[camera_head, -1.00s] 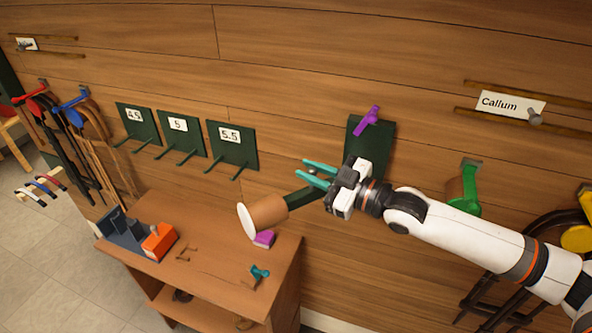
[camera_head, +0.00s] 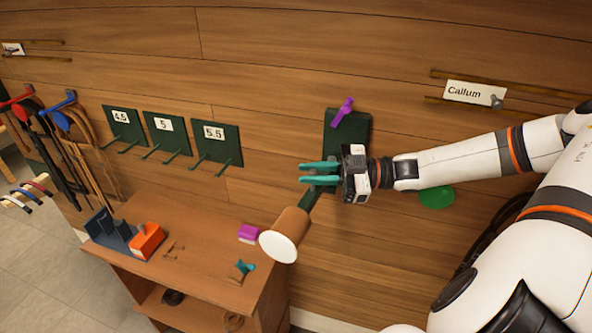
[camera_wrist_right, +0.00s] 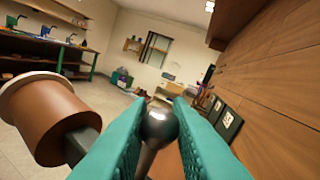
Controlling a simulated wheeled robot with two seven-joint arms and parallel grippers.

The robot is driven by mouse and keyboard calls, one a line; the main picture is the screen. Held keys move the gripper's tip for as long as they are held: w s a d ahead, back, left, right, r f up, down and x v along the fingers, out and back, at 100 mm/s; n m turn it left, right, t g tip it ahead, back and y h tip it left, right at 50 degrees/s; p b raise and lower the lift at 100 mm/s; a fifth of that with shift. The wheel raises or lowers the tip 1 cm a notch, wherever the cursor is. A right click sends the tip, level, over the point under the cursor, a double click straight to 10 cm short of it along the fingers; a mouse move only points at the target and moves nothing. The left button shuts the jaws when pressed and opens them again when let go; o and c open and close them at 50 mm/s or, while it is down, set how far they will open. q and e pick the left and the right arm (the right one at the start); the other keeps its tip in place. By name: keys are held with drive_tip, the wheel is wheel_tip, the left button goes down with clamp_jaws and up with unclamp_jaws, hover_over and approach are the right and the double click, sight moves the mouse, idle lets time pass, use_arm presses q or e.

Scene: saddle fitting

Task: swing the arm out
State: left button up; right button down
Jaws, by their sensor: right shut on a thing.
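A dark green wall plate (camera_head: 362,140) with a purple lever (camera_head: 342,112) on it carries the swing arm, a dark green bar (camera_head: 306,203) ending in a brown drum (camera_head: 290,222) with a white face. The bar slants left and out from the wall. My right gripper (camera_head: 303,173) has teal fingers just above the bar. In the right wrist view its fingers (camera_wrist_right: 160,140) are shut on a round metal knob (camera_wrist_right: 159,122) on a stem, with the drum (camera_wrist_right: 50,122) close on the left. The knob is hidden in the head view. My left gripper is not in view.
A brown wooden bench (camera_head: 185,215) stands below and left, with an orange box (camera_head: 146,241), a purple block (camera_head: 249,233) and a teal item (camera_head: 244,267) on it. Numbered green racks (camera_head: 218,145) and hanging tack are on the wall. A "Callum" card (camera_head: 475,95) is at right.

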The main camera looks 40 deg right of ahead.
drive_tip(key=shift+s+d+n+g+y, duration=0.2)
drive_tip(key=shift+s+n+g+y, duration=0.2)
drive_tip(key=shift+g, duration=0.1)
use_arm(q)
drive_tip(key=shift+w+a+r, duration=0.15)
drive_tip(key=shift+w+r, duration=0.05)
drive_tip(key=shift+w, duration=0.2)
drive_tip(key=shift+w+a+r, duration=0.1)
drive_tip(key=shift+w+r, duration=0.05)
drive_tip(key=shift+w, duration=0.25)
use_arm(e)
drive_tip(key=shift+s+d+n+g+y, duration=0.15)
drive_tip(key=shift+s+n+g+y, duration=0.15)
drive_tip(key=shift+n+g, duration=0.15)
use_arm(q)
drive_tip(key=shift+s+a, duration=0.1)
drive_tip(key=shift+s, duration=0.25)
use_arm(e)
drive_tip(key=shift+f, duration=0.1)
drive_tip(key=c, duration=1.4)
unclamp_jaws()
drive_tip(key=shift+o, duration=0.2)
